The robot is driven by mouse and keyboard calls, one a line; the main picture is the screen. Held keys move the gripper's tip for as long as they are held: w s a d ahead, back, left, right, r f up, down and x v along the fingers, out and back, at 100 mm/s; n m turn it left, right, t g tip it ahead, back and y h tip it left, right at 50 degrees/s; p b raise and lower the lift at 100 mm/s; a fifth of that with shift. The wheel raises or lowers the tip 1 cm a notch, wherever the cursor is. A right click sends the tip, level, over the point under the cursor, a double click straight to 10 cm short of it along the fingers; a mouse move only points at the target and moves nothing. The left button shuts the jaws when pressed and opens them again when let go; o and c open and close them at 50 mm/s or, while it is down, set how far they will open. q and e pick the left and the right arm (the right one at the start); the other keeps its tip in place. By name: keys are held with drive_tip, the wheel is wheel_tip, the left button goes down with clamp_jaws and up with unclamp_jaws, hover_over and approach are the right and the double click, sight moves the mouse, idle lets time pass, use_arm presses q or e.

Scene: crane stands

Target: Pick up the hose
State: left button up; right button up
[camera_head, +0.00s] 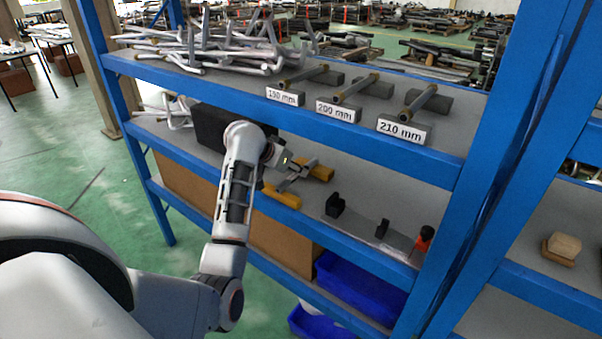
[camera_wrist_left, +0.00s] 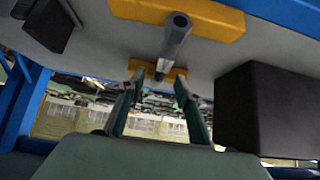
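A short grey hose (camera_wrist_left: 174,45) with a hollow end lies across two yellow blocks (camera_wrist_left: 190,14) on the middle shelf in the left wrist view. The yellow blocks (camera_head: 283,196) also show in the head view, where my gripper partly covers the space between them. My left gripper (camera_wrist_left: 158,82) is open and empty. Its two fingers point toward the hose, with the hose's far part roughly between the fingertips in the picture. I cannot tell how much gap is left between them. In the head view, the left gripper (camera_head: 296,174) is just above the yellow blocks. My right gripper is not in view.
A large black block (camera_head: 212,128) stands left of the gripper; it also shows in the wrist view (camera_wrist_left: 262,110). Small black holders (camera_head: 335,205) stand to the right. The upper shelf (camera_head: 350,85) overhangs, carrying labelled tubes and a pile of grey pipes. Blue posts (camera_head: 490,150) flank the rack.

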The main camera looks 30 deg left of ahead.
use_arm(q)
drive_tip(key=shift+x, duration=1.15)
drive_tip(key=shift+w+f, duration=0.2)
clamp_jaws()
drive_tip(key=shift+r, duration=0.1)
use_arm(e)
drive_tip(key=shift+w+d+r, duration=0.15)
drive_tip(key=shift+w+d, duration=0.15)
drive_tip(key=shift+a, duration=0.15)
use_arm(q)
drive_tip(key=shift+r, duration=0.45)
drive_tip(key=r, duration=0.2)
drive_tip(key=shift+s+r, duration=0.25)
drive_tip(key=shift+s, duration=0.15)
drive_tip(key=s+a, duration=0.1)
drive_tip(key=s, duration=1.6)
drive_tip(key=shift+a, duration=0.2)
